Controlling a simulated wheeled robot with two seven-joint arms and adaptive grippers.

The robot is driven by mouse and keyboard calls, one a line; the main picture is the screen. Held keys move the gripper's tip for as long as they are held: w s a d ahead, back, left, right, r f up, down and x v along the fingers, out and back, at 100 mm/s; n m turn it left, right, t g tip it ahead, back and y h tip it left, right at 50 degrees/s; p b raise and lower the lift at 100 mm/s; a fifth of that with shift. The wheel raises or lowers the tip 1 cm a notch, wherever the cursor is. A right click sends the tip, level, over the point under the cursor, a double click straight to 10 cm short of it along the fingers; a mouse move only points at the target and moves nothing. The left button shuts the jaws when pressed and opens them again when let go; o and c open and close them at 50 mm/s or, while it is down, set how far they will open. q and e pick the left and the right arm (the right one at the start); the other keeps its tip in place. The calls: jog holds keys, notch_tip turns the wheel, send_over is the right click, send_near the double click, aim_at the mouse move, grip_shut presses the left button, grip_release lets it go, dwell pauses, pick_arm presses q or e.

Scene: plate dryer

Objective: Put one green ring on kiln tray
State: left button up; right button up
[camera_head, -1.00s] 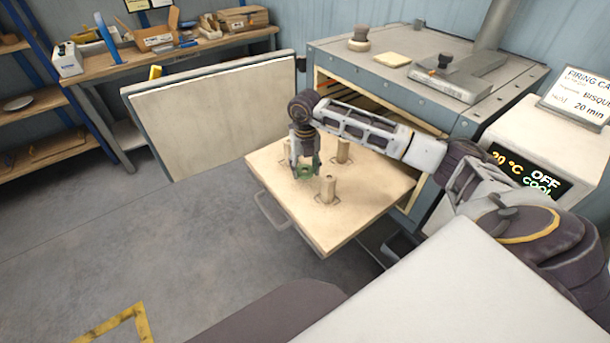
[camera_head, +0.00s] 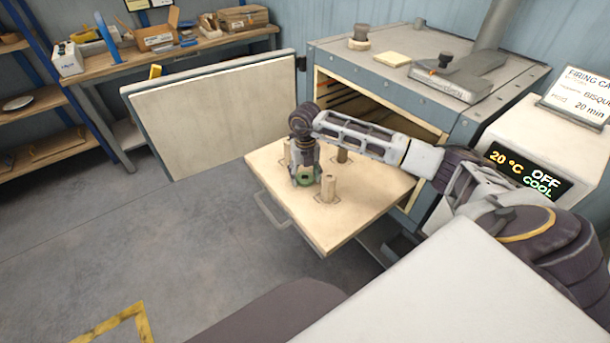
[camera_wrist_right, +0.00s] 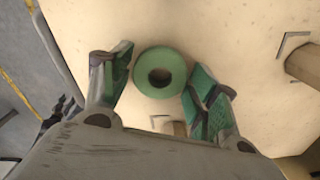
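The kiln tray (camera_head: 375,195) is a pale slab pulled out of the kiln, with short upright posts on it. In the head view the ring (camera_head: 304,181) is a small green patch below the gripper, partly hidden. My right gripper (camera_head: 304,178) points down low over the tray. In the wrist view its green-padded fingers (camera_wrist_right: 163,75) are spread, one on each side of the ring, with narrow gaps. My left gripper is not in view.
A post (camera_head: 328,188) stands close right of the gripper, another (camera_head: 342,156) behind it. The kiln (camera_head: 425,120) is open behind the tray, its door (camera_head: 220,115) swung left. A control box (camera_head: 530,175) reads 20 °C, OFF, COOL. Tray surface at right is clear.

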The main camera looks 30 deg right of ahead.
aim_at(305, 177)
jog(key=shift+o, duration=0.7)
jog(key=shift+r, duration=0.1)
jog(key=shift+r, duration=0.15)
notch_tip(305, 177, up, 12)
dwell(1.0)
dwell(0.4)
